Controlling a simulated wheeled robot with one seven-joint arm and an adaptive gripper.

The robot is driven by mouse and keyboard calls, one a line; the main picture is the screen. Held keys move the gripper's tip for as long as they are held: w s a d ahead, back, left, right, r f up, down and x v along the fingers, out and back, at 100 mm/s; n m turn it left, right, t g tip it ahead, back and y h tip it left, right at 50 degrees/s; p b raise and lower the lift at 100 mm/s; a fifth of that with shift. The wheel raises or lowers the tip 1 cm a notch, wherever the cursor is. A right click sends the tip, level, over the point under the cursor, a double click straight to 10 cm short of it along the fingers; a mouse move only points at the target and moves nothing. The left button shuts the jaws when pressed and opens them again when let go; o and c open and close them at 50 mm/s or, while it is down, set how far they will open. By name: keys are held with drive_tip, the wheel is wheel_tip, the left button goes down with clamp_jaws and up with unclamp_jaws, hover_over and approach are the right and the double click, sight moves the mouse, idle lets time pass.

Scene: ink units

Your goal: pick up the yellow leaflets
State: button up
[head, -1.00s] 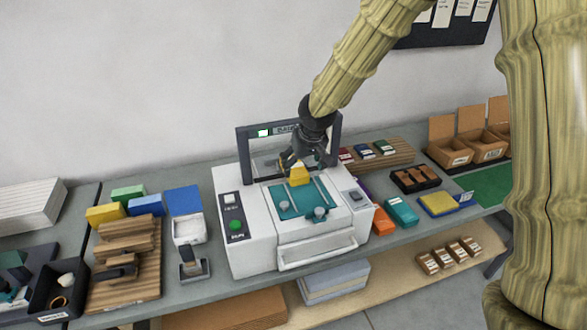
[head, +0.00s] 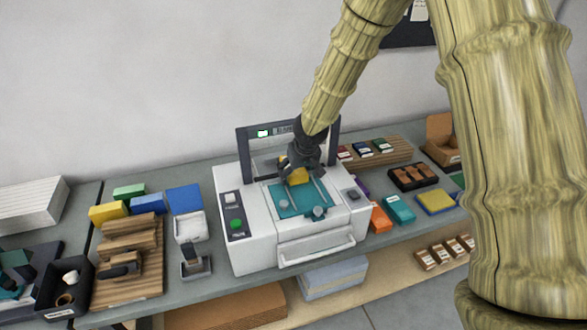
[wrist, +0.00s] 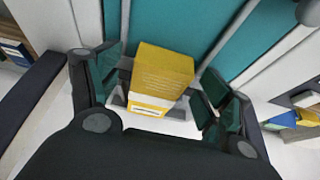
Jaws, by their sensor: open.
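A stack of yellow leaflets (head: 299,176) sits at the back of the teal bed (head: 287,205) of the white machine, partly hidden by my gripper in the head view. In the wrist view the yellow leaflets (wrist: 160,78) form a thick block with a white label on the near side. My gripper (head: 297,171) is open and low over the leaflets. In the wrist view its teal-padded fingers (wrist: 160,97) stand on either side of the block, with a visible gap on the right. Contact on the left cannot be told.
The machine's dark frame (head: 241,160) rises behind my gripper. Round knobs (head: 318,212) stand on the bed's front. A yellow pad (head: 436,201) lies to the right and a yellow block (head: 108,213) to the left. A wooden rack (head: 128,275) stands left of the machine.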

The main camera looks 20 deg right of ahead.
drive_tip(key=c, duration=1.3)
drive_tip(key=shift+o, duration=0.2)
drive_tip(key=shift+r, duration=0.1)
